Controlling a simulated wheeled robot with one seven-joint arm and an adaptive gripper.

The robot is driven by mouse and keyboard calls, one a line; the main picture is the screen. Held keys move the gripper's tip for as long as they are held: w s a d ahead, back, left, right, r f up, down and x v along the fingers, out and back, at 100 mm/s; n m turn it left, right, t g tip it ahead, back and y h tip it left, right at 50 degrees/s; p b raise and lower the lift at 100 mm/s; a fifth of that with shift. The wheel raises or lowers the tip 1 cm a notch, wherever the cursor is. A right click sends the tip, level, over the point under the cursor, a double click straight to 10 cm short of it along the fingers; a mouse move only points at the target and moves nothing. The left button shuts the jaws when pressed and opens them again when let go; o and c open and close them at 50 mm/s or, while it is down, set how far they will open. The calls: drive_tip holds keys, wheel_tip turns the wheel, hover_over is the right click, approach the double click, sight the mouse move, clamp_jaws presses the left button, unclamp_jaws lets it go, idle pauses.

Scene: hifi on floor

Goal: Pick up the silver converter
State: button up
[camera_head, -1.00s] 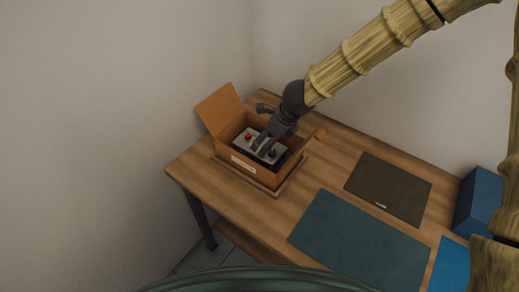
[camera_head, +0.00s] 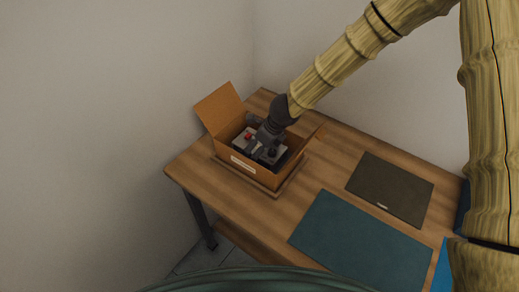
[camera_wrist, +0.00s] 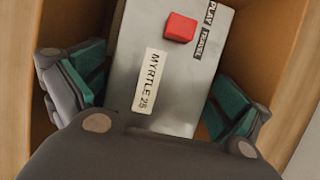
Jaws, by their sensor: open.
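The silver converter (camera_wrist: 190,80) is a grey metal box with a red button and a label reading "MYRTLE 25". It sits inside an open cardboard box (camera_head: 240,167) on the table, and its top also shows in the head view (camera_head: 240,140). My gripper (camera_wrist: 160,100) is open, with one teal-padded finger on each side of the converter. In the head view my gripper (camera_head: 258,150) reaches down into the box. The gripper body hides the near end of the converter, and I cannot tell whether the fingers touch it.
The cardboard box has raised flaps, and its walls stand close around my fingers. It rests on a wooden tray (camera_head: 282,190) on the wooden table (camera_head: 215,187). A teal mat (camera_head: 355,232), a dark mat (camera_head: 390,188) and a blue object (camera_head: 443,270) lie to the right.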

drive_tip(key=shift+w, duration=0.1)
drive_tip(key=c, duration=1.6)
